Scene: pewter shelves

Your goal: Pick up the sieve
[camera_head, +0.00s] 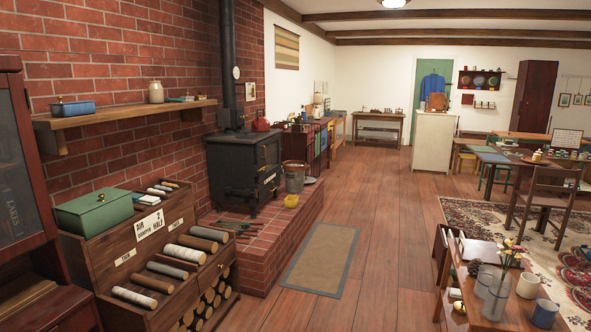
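I cannot make out a sieve for certain in the head view. A small yellow bowl-shaped thing (291,201) sits on the brick hearth (278,230), in front of a metal bucket (294,178). It is too small to tell what it is. Neither of my grippers shows in this view.
A black stove (243,165) stands on the hearth. At the left is a wooden rack (135,238) with rolls and a green box (94,211). A wall shelf (125,115) hangs above. A low table with jars (497,290) stands at the right. The wooden floor (385,230) between is clear around a mat (320,260).

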